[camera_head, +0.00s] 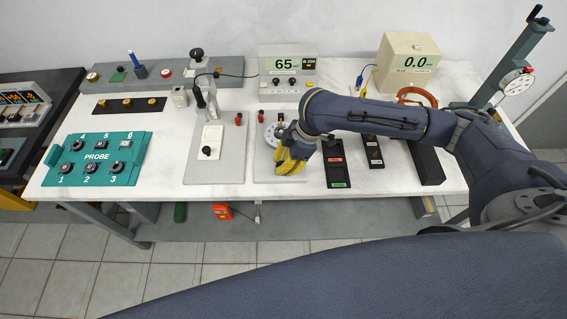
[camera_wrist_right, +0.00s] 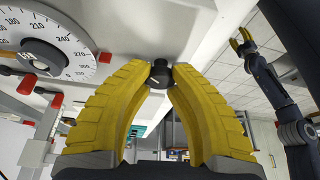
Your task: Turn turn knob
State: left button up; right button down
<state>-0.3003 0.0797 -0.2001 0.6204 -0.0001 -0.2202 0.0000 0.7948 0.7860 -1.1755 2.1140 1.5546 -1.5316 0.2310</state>
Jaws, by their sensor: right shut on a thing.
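My right gripper (camera_head: 291,160), with yellow fingers, is over the front of the grey plate (camera_head: 262,173) that carries the dial. In the right wrist view its fingertips (camera_wrist_right: 160,76) are shut on a small black knob (camera_wrist_right: 159,73) with a pale mark. In the head view the gripper hides this knob. The white round dial (camera_head: 272,134) is behind the gripper; its degree numbers show on the dial in the right wrist view (camera_wrist_right: 70,45). My left gripper (camera_wrist_right: 243,40) shows small in the right wrist view, its fingers apart and empty, away from the knob.
A grey panel (camera_head: 228,165) with a white block stands left of the dial plate. A black tray (camera_head: 337,163) is close on the right. A meter (camera_head: 287,67) stands behind. A teal probe board (camera_head: 97,158) is at the left. Bare white tabletop lies between the fixtures.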

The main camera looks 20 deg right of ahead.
jog(key=shift+a, duration=0.1)
jog(key=c, duration=1)
grip_release()
jog(key=v, duration=1.2)
